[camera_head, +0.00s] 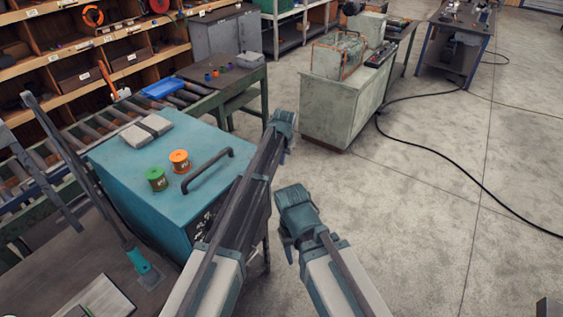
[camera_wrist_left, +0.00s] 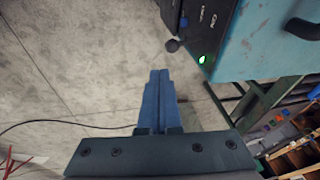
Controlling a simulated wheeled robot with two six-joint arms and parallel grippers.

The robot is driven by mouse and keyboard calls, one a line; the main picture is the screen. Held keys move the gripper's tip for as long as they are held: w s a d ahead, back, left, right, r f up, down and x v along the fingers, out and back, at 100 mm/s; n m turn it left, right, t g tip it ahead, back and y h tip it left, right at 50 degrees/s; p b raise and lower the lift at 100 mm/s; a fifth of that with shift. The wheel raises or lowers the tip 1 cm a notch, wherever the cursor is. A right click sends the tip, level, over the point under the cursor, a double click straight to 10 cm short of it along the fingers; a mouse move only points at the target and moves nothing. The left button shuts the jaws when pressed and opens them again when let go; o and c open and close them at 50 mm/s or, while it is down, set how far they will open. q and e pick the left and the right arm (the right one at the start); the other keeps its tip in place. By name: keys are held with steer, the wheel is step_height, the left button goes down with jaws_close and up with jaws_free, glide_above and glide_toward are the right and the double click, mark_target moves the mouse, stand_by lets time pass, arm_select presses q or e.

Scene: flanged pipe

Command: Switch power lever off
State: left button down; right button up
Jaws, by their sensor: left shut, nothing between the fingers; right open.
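The lever is hidden in the head view, where my left arm crosses the front of the cabinet (camera_head: 125,165). My right gripper (camera_head: 288,240) is open, lower, over the floor.
A roller conveyor (camera_head: 70,145) and shelves (camera_head: 60,60) stand behind. A grey-green cabinet (camera_head: 335,115) stands beyond.

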arm_select(q)
steer(key=f+b, duration=0.1)
steer(key=a+f+b, duration=0.2)
steer(key=f, duration=0.1)
steer(key=shift+w+f, duration=0.1)
steer(key=shift+w, duration=0.25)
arm_select(e)
step_height(320, 180, down, 4)
steer(key=shift+f, duration=0.1)
steer(key=shift+f, duration=0.1)
